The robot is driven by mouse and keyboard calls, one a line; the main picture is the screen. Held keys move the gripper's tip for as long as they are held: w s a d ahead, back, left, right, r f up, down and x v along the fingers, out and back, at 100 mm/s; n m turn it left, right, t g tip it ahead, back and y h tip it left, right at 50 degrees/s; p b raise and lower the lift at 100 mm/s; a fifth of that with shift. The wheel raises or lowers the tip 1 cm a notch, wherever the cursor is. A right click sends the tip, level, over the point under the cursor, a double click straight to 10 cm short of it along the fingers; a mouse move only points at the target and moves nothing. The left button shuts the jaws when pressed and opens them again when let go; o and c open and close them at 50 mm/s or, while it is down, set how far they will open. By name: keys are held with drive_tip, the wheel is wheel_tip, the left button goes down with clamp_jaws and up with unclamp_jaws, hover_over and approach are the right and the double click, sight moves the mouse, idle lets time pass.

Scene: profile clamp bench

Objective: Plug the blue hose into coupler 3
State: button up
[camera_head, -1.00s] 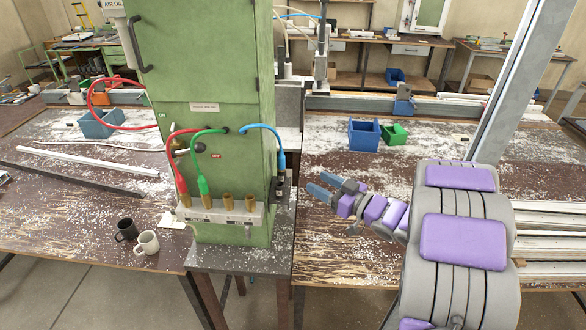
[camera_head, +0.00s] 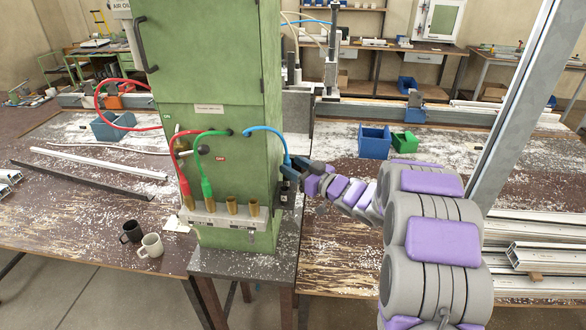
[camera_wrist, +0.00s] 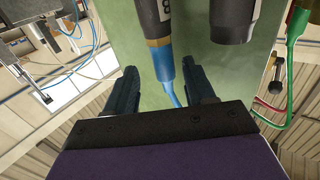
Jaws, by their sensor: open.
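The blue hose (camera_head: 268,131) arcs out of the green cabinet and drops to its plug at the cabinet's right side. In the wrist view the blue hose end (camera_wrist: 163,65) has a brass-coloured band and a dark grey part beyond it. My gripper (camera_head: 288,167) is at that plug; in the wrist view my gripper (camera_wrist: 159,67) is open, its fingers either side of the blue end without visible grip. Brass couplers stand in a row on the cabinet front. The third from the left (camera_head: 231,207) is empty; its number is not readable.
The red hose (camera_head: 185,185) and green hose (camera_head: 206,185) end at the first two couplers. The fourth coupler (camera_head: 254,208) is empty. A black mug (camera_head: 131,232) and a white mug (camera_head: 151,246) stand at the left table's front edge. A dark cylinder (camera_wrist: 232,20) is close beside the blue end.

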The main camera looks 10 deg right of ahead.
drive_tip(key=shift+d, duration=0.3)
drive_tip(key=shift+a, duration=0.85)
drive_tip(key=shift+c, duration=1.2)
drive_tip(key=shift+a, duration=0.2)
drive_tip(key=c, duration=0.3)
drive_tip(key=shift+d, duration=0.65)
clamp_jaws()
drive_tip(key=shift+c, duration=0.9)
unclamp_jaws()
drive_tip(key=shift+a, duration=0.2)
clamp_jaws()
drive_tip(key=shift+r+p, duration=1.6)
drive_tip(key=shift+r, duration=0.2)
drive_tip(key=shift+r+p, duration=0.3)
